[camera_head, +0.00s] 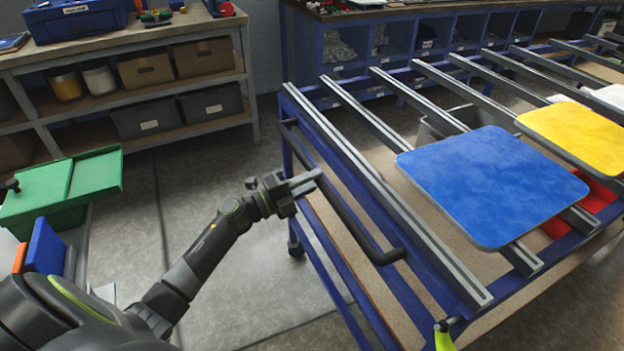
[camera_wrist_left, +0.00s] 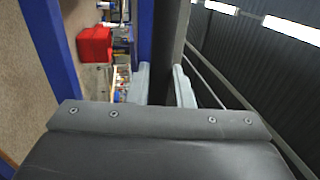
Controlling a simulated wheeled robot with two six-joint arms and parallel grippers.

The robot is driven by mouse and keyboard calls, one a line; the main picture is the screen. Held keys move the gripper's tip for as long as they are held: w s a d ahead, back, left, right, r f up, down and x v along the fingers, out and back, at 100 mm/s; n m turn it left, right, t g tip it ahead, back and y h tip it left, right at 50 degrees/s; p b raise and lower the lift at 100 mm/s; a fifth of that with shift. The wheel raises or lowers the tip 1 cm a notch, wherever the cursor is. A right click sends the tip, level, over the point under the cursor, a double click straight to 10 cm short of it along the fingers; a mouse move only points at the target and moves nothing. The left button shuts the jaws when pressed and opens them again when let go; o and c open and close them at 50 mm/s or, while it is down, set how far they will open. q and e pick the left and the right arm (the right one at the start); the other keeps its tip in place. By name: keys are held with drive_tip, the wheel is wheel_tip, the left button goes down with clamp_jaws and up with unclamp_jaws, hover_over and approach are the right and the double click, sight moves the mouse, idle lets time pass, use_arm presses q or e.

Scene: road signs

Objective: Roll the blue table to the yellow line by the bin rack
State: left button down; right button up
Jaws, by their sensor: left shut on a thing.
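The blue table (camera_head: 320,238) has a blue frame, grey slotted rails across its top and a black push handle (camera_head: 345,205) along its near left side. My left gripper (camera_head: 308,182) is at the handle, its fingers shut around the bar. In the left wrist view the dark bar (camera_wrist_left: 173,45) runs between the two pale fingertips (camera_wrist_left: 162,86). A caster shows under the table's left end. A blue rack with bins (camera_head: 400,48) stands at the back. No yellow line shows in either view.
A blue sign plate (camera_head: 490,185) and a yellow plate (camera_head: 580,135) lie on the rails. A wooden shelf (camera_head: 130,95) with boxes stands at back left. A green box (camera_head: 70,190) is at left. Grey floor is clear between shelf and table.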

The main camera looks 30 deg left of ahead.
use_arm(q)
drive_tip(key=shift+a+r, duration=0.15)
drive_tip(key=shift+r, duration=0.35)
use_arm(e)
drive_tip(key=shift+s+a, duration=0.25)
drive_tip(key=shift+s, duration=0.05)
use_arm(q)
drive_tip(key=shift+w, duration=0.1)
drive_tip(key=c, duration=1.3)
unclamp_jaws()
drive_tip(key=shift+f, duration=0.1)
drive_tip(key=shift+c, duration=0.2)
drive_tip(key=shift+f, duration=0.15)
